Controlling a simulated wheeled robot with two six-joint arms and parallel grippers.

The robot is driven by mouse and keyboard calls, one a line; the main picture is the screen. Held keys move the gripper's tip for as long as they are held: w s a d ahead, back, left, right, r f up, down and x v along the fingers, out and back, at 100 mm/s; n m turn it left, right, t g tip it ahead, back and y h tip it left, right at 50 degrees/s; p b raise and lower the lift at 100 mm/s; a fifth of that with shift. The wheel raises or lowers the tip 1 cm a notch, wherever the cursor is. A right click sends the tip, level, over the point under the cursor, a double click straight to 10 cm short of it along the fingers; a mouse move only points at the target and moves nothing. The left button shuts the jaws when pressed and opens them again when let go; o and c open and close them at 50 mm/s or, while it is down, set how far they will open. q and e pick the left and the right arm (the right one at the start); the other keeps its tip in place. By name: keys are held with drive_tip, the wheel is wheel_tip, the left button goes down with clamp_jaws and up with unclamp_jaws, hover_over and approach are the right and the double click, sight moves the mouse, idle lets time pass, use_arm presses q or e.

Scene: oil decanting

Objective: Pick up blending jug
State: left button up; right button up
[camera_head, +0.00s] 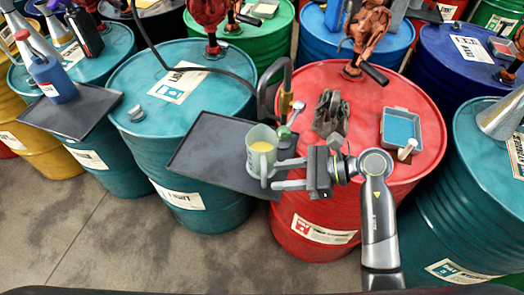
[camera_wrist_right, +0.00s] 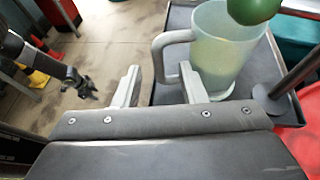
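The blending jug (camera_head: 262,152) is a clear, pale-green jug with yellowish liquid inside. My right gripper (camera_head: 274,174) reaches in from the right at the jug's near side. In the right wrist view the jug (camera_wrist_right: 222,52) is just beyond the fingers, with its handle (camera_wrist_right: 160,52) at the gap between the two separated fingertips (camera_wrist_right: 160,78). The handle does not look clamped. My left gripper (camera_wrist_right: 80,84) shows small and dark at the left of that view, fingers apart and empty.
A tap with a green knob (camera_head: 284,131) is close to the jug's upper right. Dark gloves (camera_head: 331,112) and a blue-filled tray (camera_head: 401,128) lie on the red drum (camera_head: 312,80). Teal drums (camera_head: 130,100) crowd the left. Open floor (camera_head: 60,235) lies in front.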

sight(264, 177)
drive_tip(key=shift+a, duration=0.3)
drive_tip(key=p+x, duration=0.2)
drive_tip(key=x, duration=0.2)
drive_tip(key=shift+s+r, duration=0.1)
drive_tip(key=shift+a+f, duration=0.25)
drive_tip(key=shift+a, duration=0.05)
clamp_jaws()
